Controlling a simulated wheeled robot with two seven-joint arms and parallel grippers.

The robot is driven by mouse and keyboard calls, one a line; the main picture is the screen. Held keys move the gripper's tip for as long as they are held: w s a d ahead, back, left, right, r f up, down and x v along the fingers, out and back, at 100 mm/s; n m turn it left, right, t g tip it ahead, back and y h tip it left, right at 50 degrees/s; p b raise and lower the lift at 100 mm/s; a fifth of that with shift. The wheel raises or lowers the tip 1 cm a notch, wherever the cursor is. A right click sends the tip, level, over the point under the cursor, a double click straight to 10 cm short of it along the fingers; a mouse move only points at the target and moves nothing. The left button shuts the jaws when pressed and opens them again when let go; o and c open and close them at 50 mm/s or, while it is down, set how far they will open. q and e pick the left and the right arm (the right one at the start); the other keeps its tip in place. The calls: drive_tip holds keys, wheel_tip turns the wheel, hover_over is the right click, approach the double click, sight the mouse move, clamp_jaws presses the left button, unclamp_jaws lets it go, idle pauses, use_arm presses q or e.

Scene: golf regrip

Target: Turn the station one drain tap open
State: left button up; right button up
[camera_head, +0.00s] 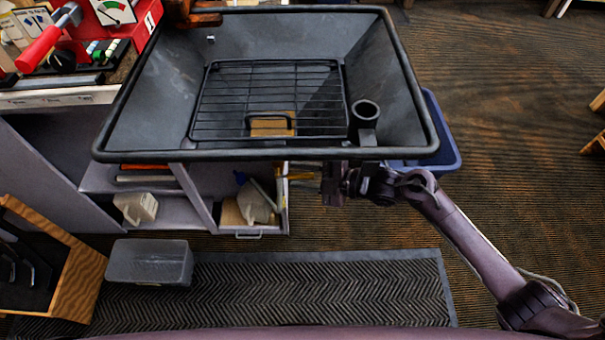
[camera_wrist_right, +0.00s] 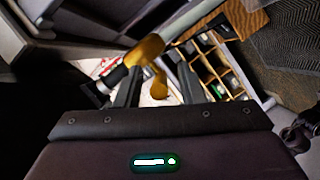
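My right gripper (camera_head: 328,184) is under that rim, just right of the brass. In the wrist view the fingers of my right gripper (camera_wrist_right: 157,78) are apart, with the lever showing between them. I cannot tell whether they touch it. My left gripper is not in view.
A wire rack (camera_head: 270,95) and a dark upright cup (camera_head: 364,112) are in the basin. A blue bin (camera_head: 440,140) stands to its right. Below are an open drawer (camera_head: 262,229), a clear box (camera_head: 150,262) and a dark mat (camera_head: 320,290). The floor at right is mostly clear.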

clamp_jaws()
drive_tip(key=shift+f, duration=0.1)
